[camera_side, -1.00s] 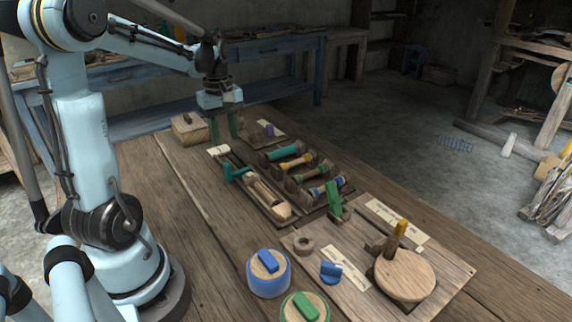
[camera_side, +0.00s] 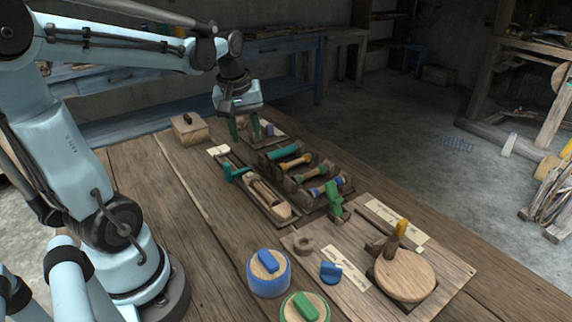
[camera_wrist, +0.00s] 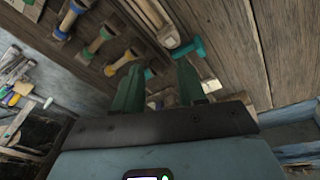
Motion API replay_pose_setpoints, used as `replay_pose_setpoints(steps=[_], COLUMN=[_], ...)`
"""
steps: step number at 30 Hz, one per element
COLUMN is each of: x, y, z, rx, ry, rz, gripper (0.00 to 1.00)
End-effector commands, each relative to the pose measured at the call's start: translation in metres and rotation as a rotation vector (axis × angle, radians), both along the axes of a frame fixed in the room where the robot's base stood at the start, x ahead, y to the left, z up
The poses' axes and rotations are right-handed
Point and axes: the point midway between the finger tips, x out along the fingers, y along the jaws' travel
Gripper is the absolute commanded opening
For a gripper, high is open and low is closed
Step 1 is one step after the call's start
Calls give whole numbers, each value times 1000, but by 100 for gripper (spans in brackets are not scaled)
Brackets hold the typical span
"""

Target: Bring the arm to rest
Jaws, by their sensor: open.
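My gripper (camera_side: 244,128) is open and empty. It hangs above the far end of the wooden table, between the wooden box and the small purple piece. In the wrist view its two green fingers (camera_wrist: 160,88) stand apart with nothing between them. My arm reaches out over the table from the left in the side view.
Near the gripper are a lidded wooden box (camera_side: 189,129), a purple piece (camera_side: 269,129), a teal-handled tool (camera_side: 236,172), a boat-shaped shuttle (camera_side: 270,198) and a rack of bobbins (camera_side: 312,172). The table's left part is bare.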

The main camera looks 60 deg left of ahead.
Motion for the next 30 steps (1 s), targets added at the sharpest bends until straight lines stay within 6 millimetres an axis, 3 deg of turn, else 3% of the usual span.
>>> replay_pose_setpoints(steps=[1,6,13,19,30], x=[0,-1,-11,-16,-16], y=[-21,-79,-138,-158,-160], z=[0,-1,-10,-14,-14], rx=[29,140,281,341,347], ry=[-32,-150,-294,-354,-358], rz=[-112,-477,-875,-1022,-1035], gripper=[40,40,40,40,40])
